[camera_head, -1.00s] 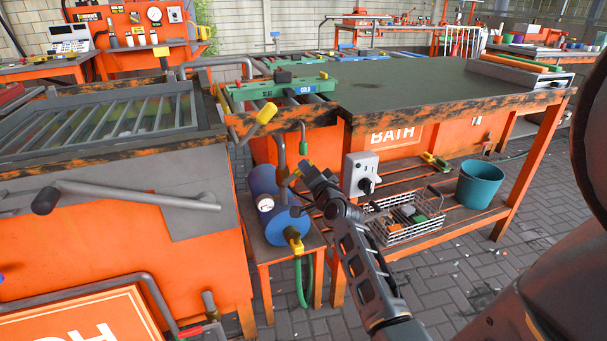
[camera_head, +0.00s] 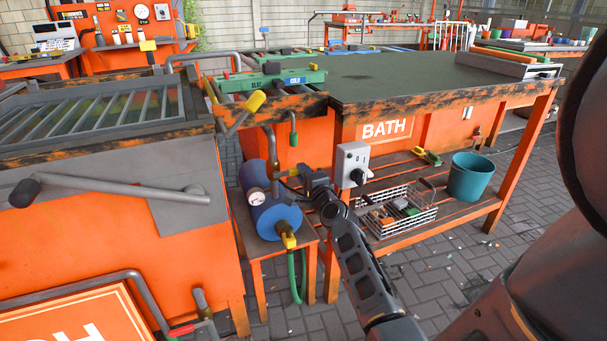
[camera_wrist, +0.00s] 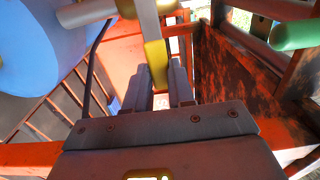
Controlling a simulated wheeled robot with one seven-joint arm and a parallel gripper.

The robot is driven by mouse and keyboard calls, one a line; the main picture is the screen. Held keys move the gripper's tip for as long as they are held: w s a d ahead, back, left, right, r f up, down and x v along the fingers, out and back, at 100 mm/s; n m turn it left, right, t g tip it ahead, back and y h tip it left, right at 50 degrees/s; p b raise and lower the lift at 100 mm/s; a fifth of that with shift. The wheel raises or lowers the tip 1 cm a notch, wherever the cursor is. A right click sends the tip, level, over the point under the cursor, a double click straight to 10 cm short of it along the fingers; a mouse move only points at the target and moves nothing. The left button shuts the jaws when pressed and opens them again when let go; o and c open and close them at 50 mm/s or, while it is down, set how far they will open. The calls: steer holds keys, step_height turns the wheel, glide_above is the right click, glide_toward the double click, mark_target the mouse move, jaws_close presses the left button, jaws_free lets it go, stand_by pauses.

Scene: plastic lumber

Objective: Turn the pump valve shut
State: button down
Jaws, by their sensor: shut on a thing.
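The blue pump (camera_head: 277,218) sits on a small orange stand, with a gauge on its side and a grey pipe rising at its back. The pump valve's yellow handle (camera_wrist: 155,62) is in the wrist view, just below a pale pipe. My gripper (camera_wrist: 167,80) is shut on this handle, one finger on each side of it. In the head view my gripper (camera_head: 287,175) reaches in from the right, close beside the pipe above the pump. The handle is small there and partly hidden by the gripper. The pump's blue body also fills the upper left of the wrist view (camera_wrist: 50,40).
A grey switch box (camera_head: 351,165) hangs on the bath bench just right of my wrist. A wire basket (camera_head: 400,212) and a teal bucket (camera_head: 474,178) stand on the lower shelf. A green hose (camera_head: 296,278) hangs below the pump. A grey lever (camera_head: 125,192) juts from the left tank.

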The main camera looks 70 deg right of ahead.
steer(key=shift+f, duration=0.15)
steer(key=c, duration=1)
jaws_free()
steer(key=shift+o, duration=0.2)
steer(key=shift+s+a, duration=0.1)
steer(key=p+v, duration=0.1)
steer(key=v, duration=0.6)
steer(key=shift+s+a, duration=0.2)
